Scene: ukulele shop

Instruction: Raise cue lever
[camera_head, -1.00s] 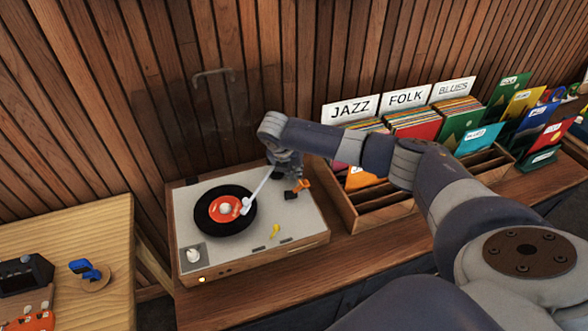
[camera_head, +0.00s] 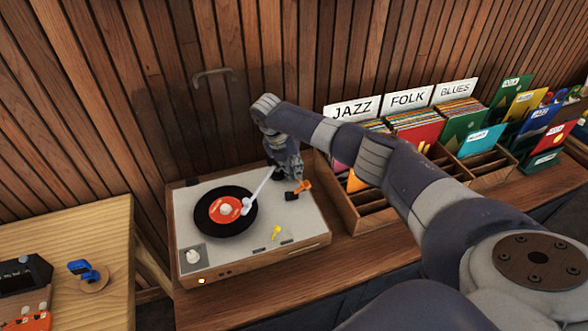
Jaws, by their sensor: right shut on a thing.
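The turntable (camera_head: 310,228) sits on the wooden counter with a black record (camera_head: 208,220) on it. The white tonearm (camera_head: 262,187) reaches over the record. A small orange lever (camera_head: 304,186), which I take as the cue lever, shows right of the tonearm's base. My right gripper (camera_head: 293,194) comes down from above at the deck's right rear. It is closed at this orange lever; the contact is too small to see clearly. A small yellow lever (camera_head: 277,232) stands at the deck's front, apart from the gripper. My left gripper is not in view.
A wooden record crate (camera_head: 350,217) with JAZZ, FOLK and BLUES cards stands right of the turntable, beneath my right arm. A wooden table (camera_head: 118,255) is at left. A slatted wall with a metal handle (camera_head: 214,73) rises behind.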

